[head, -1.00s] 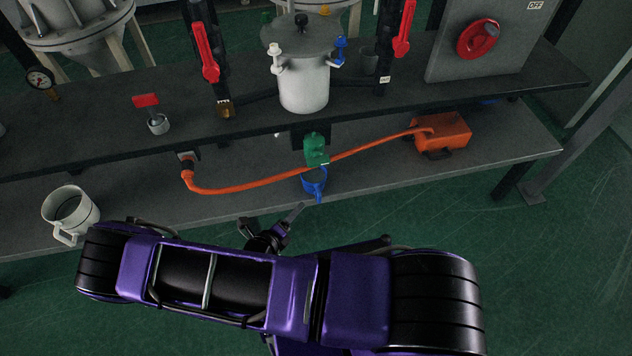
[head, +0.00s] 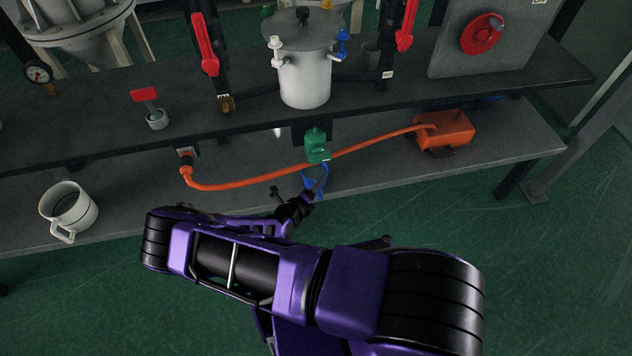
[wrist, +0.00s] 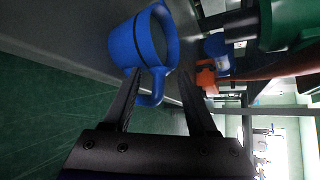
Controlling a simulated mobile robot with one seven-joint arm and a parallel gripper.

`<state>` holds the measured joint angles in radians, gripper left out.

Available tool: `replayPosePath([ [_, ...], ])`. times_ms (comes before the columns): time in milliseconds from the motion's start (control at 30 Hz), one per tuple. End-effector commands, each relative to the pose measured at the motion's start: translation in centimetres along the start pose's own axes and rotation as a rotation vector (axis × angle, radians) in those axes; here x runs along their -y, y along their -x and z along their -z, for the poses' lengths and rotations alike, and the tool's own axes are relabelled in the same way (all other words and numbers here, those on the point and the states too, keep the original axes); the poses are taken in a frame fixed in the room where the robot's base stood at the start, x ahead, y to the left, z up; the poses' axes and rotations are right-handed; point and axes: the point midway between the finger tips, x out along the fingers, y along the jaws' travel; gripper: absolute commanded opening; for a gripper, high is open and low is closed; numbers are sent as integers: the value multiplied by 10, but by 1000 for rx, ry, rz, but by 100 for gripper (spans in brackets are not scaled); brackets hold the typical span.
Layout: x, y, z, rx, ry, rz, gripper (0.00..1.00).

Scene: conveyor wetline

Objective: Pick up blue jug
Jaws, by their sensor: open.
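The blue jug (wrist: 136,45) stands on the lower shelf (head: 240,205). In the wrist view its handle (wrist: 153,92) points toward me and lies between my open fingers, with no clear sign of contact. In the head view the jug (head: 322,178) is mostly hidden behind my gripper and the green valve body. My gripper (wrist: 163,100) is open and empty, fingers on either side of the handle; in the head view it (head: 305,193) is at the shelf's front edge.
A white jug (head: 68,210) stands at the shelf's left. The upper shelf (head: 210,128) overhangs. Green floor is clear in front.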

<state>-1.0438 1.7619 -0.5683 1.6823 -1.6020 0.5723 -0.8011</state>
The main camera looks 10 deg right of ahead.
Motion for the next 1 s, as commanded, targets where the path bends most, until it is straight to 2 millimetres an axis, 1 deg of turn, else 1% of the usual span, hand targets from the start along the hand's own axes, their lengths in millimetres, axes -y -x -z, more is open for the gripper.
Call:
replayPosePath([
  [67, 0, -4, 0, 0, -1, -1, 58],
  [200, 0, -3, 0, 0, -1, -1, 58],
  [233, 0, -3, 0, 0, -1, -1, 56],
  [367, 0, -3, 0, 0, -1, -1, 33],
  [400, 0, -3, 0, 0, -1, -1, 25],
  [467, 0, -3, 0, 0, -1, -1, 15],
  [500, 0, -3, 0, 0, -1, 0, 7],
  [533, 0, -3, 0, 0, -1, -1, 2],
  [567, 0, -3, 0, 0, -1, -1, 0],
  [1000, -1, -3, 0, -1, -1, -2, 0],
])
